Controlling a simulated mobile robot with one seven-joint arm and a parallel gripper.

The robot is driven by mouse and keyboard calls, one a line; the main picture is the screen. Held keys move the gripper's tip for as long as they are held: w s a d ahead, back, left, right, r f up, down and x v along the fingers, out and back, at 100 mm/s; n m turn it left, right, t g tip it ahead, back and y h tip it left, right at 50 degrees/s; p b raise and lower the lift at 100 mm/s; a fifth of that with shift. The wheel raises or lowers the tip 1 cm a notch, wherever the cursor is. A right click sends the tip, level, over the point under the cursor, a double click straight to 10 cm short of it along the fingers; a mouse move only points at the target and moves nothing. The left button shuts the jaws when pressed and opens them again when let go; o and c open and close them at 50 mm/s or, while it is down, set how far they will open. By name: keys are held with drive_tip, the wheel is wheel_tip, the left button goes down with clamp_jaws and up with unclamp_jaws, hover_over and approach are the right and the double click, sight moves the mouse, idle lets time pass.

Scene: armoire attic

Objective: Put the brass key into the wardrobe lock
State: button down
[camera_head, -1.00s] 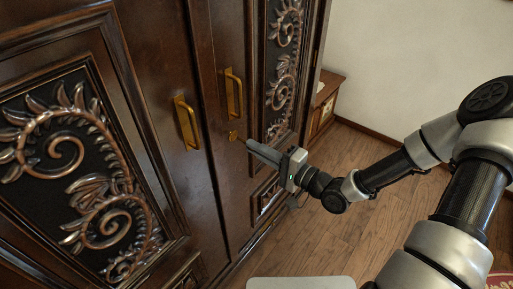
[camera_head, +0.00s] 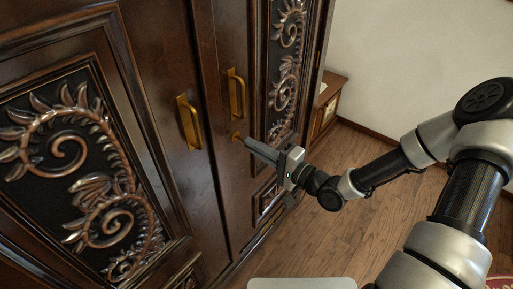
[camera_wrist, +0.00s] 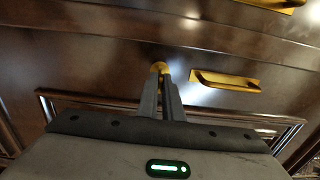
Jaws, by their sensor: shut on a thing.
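The wardrobe lock (camera_head: 236,136) is a small brass fitting on the dark wooden door, just below the right-hand brass handle. My gripper (camera_head: 247,141) points left at the door, its fingertips just right of the lock. In the wrist view my gripper (camera_wrist: 162,72) has its fingers close together, shut on the brass key (camera_wrist: 160,67), of which only a little brass shows at the tips. Key and lock overlap there, so I cannot tell whether the key touches the lock or is in it. The fingers hide most of the key.
Two brass handles, a left one (camera_head: 189,122) and a right one (camera_head: 236,94), stand out from the wardrobe doors close to the lock. Carved panels (camera_head: 92,185) flank them. A small wooden cabinet (camera_head: 327,106) stands behind, right of the wardrobe. The wooden floor (camera_head: 300,235) below the arm is clear.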

drive_tip(key=shift+x, duration=1.3)
drive_tip(key=c, duration=1.8)
unclamp_jaws()
drive_tip(key=shift+c, duration=0.2)
drive_tip(key=shift+d, duration=0.1)
drive_tip(key=p+v, duration=0.1)
drive_tip(key=v, duration=1.6)
drive_tip(key=shift+s, duration=0.2)
drive_tip(key=shift+d, duration=0.1)
